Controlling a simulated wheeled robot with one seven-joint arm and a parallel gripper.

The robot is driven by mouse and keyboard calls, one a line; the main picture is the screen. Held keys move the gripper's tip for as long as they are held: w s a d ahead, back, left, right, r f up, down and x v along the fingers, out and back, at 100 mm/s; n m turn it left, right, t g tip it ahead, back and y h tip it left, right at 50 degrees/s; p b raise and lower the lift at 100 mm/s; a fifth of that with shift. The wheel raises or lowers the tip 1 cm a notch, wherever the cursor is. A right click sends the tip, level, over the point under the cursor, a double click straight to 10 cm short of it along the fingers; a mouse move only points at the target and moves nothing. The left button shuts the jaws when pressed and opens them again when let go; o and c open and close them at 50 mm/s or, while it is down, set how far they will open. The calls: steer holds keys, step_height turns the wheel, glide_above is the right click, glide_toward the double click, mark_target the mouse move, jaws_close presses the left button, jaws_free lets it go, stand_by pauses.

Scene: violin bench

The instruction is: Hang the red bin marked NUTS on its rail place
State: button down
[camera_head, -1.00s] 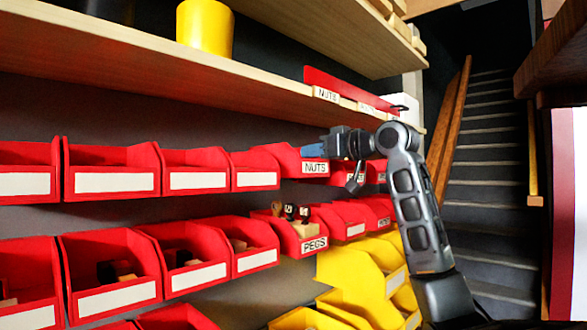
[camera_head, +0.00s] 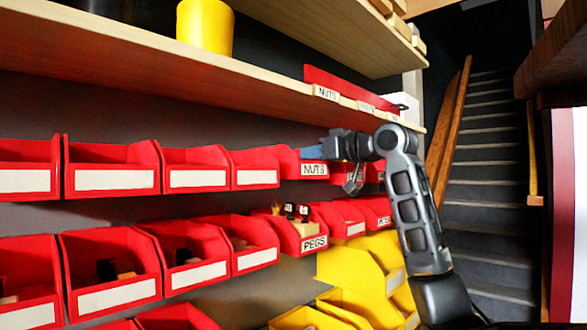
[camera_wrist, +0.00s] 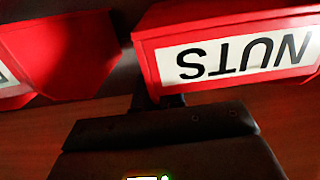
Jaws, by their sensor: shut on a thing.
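The red bin marked NUTS (camera_head: 314,170) is in the upper row of red bins on the wall, right of a bin with a blank label. In the wrist view the NUTS bin (camera_wrist: 220,20) fills the upper right, its label upside down. My gripper (camera_head: 322,151) is at the bin's front, shut on it; the fingertips are partly hidden. In the wrist view my gripper (camera_wrist: 158,100) meets the bin's lower left edge. The bin's back and the rail behind it are hidden, so I cannot tell whether it is hooked on.
A NUTS tag (camera_head: 326,92) is on the edge of the wooden shelf (camera_head: 150,55) above. The PEGS bin (camera_head: 314,243) hangs below, with small items in it. Neighbouring red bins (camera_head: 255,178) sit close on the left. Yellow bins (camera_head: 350,278) are lower. Stairs are at right.

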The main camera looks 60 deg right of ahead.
steer(key=shift+f+b, duration=0.3)
steer(key=shift+f, duration=0.25)
steer(key=c, duration=1.2)
jaws_free()
steer(key=shift+o, duration=0.2)
steer(key=b+v, duration=0.1)
steer(key=v, duration=0.6)
steer(key=shift+s+b, duration=0.3)
steer(key=shift+s, duration=0.1)
steer(key=shift+a, duration=0.1)
